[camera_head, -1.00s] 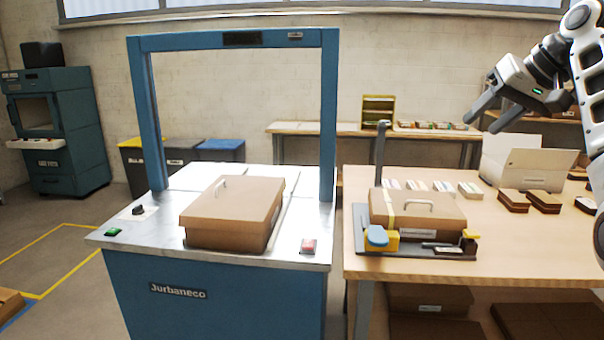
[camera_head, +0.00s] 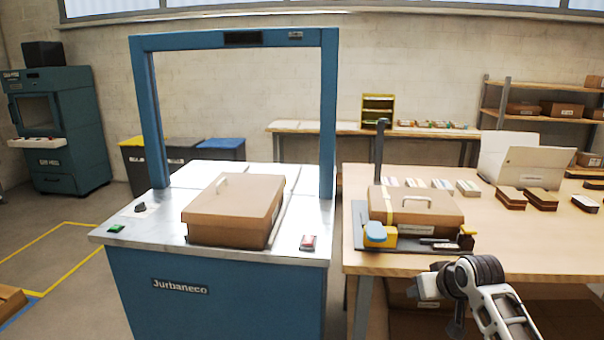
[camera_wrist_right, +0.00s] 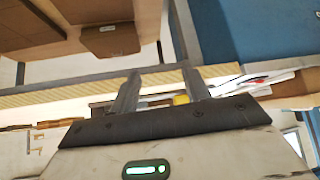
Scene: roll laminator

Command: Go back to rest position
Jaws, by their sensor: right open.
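My right arm (camera_head: 485,290) comes in at the lower right of the head view, in front of the wooden table's front edge and below the tabletop. Its gripper is hard to make out there. In the right wrist view my right gripper (camera_wrist_right: 160,85) shows two fingers apart with nothing between them. My left gripper is not in the head view. A brown box with a handle (camera_head: 235,210) sits on the blue machine's metal top. Another handled box (camera_head: 415,206) sits in a dark fixture on the wooden table, clear of my arm.
The wooden table (camera_head: 560,240) holds cartons, card stacks and a white folded panel (camera_head: 525,160) at its back. The blue machine (camera_head: 215,295) with its tall arch stands left of it. Boxes lie on the shelf under the table, near my right arm.

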